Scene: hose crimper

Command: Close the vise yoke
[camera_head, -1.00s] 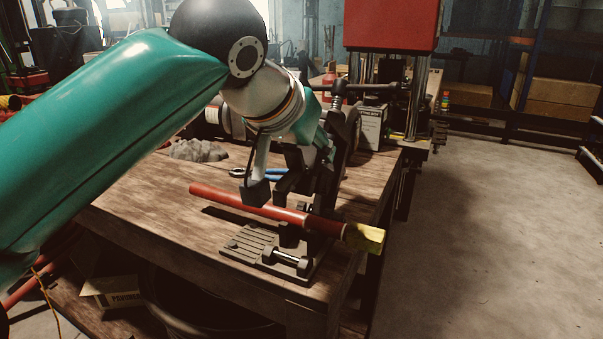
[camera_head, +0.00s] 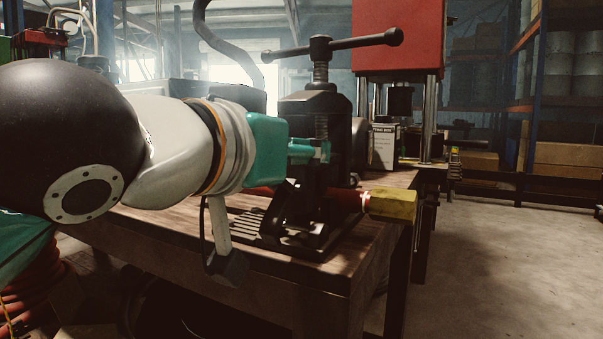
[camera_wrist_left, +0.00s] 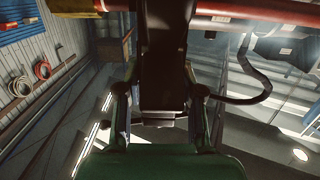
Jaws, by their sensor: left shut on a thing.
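The vise stands on the workbench, with its black yoke (camera_head: 337,125) upright and its screw and T-handle (camera_head: 340,48) on top. The red hose (camera_head: 348,198), with a yellow end (camera_head: 392,204), lies through the vise under the yoke. It also crosses the top of the left wrist view (camera_wrist_left: 255,12). My left gripper (camera_head: 312,152) reaches in from the left against the yoke's side. In the left wrist view its two fingers (camera_wrist_left: 160,100) are shut on the dark yoke part (camera_wrist_left: 163,60) between them. Whether the yoke is latched cannot be told. My right gripper is not in view.
The wooden workbench (camera_head: 300,272) ends at a front edge just below the vise. A red press (camera_head: 398,38) and a small box (camera_head: 384,146) stand behind to the right. The floor at the right is clear.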

